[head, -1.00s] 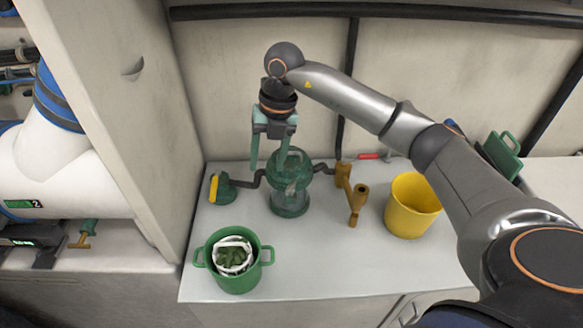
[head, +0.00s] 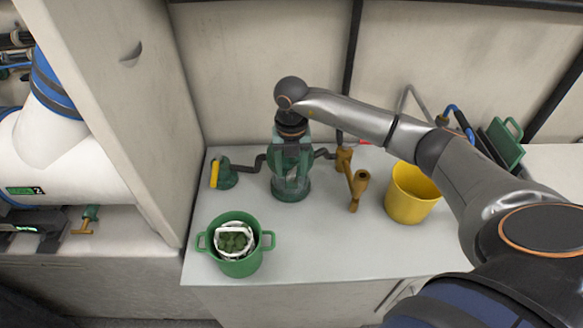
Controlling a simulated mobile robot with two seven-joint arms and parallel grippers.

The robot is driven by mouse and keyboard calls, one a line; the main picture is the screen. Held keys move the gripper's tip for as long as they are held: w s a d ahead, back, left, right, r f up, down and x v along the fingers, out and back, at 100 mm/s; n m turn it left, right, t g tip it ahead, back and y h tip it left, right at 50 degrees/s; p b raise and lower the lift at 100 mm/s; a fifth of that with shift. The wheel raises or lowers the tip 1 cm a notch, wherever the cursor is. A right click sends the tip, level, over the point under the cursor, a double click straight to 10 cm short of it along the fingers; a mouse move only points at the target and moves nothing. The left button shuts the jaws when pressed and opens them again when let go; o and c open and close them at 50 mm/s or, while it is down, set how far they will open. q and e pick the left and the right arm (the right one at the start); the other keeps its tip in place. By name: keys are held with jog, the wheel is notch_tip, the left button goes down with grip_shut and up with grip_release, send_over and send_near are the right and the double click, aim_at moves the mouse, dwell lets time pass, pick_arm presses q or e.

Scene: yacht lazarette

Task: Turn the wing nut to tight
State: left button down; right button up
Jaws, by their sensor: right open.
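A green strainer (head: 290,187) with a clear-looking body stands upright on the white counter (head: 330,245), with dark pipes at both sides. My right gripper (head: 290,165) points down over the top of the strainer. The wing nut cannot be made out; the gripper covers the strainer's top. I cannot tell whether the fingers touch anything. My left gripper is not in view.
A green pot (head: 237,262) with a white basket of green stuff stands at the front left. A yellow-handled valve (head: 222,174) is left of the strainer. A brass valve (head: 356,183) and a yellow bucket (head: 410,205) are to the right. The counter's front middle is clear.

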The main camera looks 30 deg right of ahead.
jog(key=shift+f, duration=0.3)
grip_shut()
dwell(0.3)
